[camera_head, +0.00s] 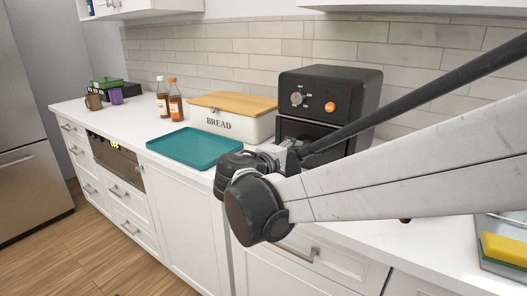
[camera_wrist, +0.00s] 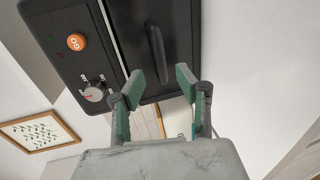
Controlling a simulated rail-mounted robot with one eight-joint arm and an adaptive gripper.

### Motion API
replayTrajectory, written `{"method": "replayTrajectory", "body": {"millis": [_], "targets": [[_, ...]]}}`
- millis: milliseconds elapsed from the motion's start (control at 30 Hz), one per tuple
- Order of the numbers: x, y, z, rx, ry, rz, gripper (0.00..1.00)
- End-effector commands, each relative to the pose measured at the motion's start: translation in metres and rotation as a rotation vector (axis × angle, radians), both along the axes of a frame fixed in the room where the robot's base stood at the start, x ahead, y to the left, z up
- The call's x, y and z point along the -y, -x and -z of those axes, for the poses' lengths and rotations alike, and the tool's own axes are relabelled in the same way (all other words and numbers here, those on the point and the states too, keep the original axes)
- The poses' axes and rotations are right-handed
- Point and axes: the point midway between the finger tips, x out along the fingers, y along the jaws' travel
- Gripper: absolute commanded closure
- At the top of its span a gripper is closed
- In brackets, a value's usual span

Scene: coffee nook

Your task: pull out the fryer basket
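The black air fryer (camera_head: 345,90) stands at the back of the counter, with a dial and an orange button on its upper panel. In the wrist view the fryer basket front (camera_wrist: 182,40) fills the upper middle, and its dark bar handle (camera_wrist: 157,54) stands out from it. My gripper (camera_wrist: 160,80) is open, its two green-grey fingers apart. The handle's near end lies in line with the gap between the fingertips; I see no finger contact. In the head view my arm hides the lower fryer front, the handle and most of my gripper (camera_head: 285,152).
A white bread box (camera_head: 228,124) with a wooden lid stands left of the fryer. A teal tray (camera_head: 193,147) lies in front of it. Two bottles (camera_head: 168,100), mugs (camera_head: 94,102) and boxes stand farther left. A yellow sponge (camera_head: 504,249) is at the lower right.

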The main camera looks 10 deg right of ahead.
Motion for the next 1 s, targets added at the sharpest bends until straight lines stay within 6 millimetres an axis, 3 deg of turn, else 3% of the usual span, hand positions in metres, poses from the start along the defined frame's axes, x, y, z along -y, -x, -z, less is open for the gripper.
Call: {"method": "replayTrajectory", "body": {"millis": [400,867,1000], "targets": [[0.043,-0.049,0.014,0.0,-0.001,0.002,0.67],[0.049,-0.057,0.016,-0.001,-0.001,0.0,0.67],[0.049,-0.056,0.016,-0.001,-0.001,0.0,0.86]]}}
